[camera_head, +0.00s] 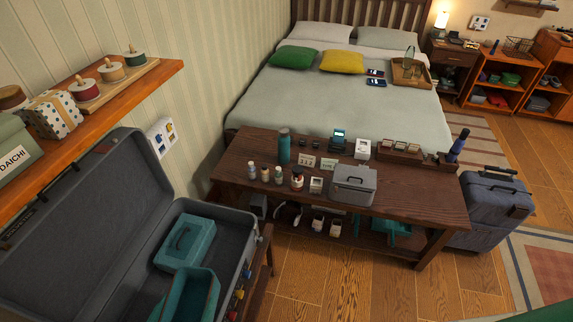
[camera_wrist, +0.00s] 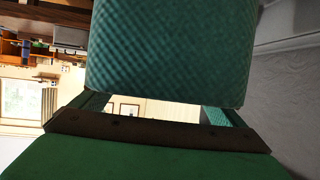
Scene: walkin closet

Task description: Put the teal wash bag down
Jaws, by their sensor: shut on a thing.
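The teal wash bag (camera_wrist: 168,50), with a ribbed, woven-looking surface, fills the upper middle of the wrist view. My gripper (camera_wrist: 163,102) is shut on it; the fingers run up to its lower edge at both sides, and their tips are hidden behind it. The bag hangs clear of any surface that I can make out.
A dark wooden bench (camera_head: 425,205) carries bottles, small boxes, cards and a grey case (camera_head: 353,187). Its lower shelf holds more items. A wooden wall shelf (camera_head: 120,92) overhangs the suitcase. A blue-grey suitcase (camera_head: 490,212) stands right of the bench. Wooden floor (camera_head: 320,285) is clear in front.

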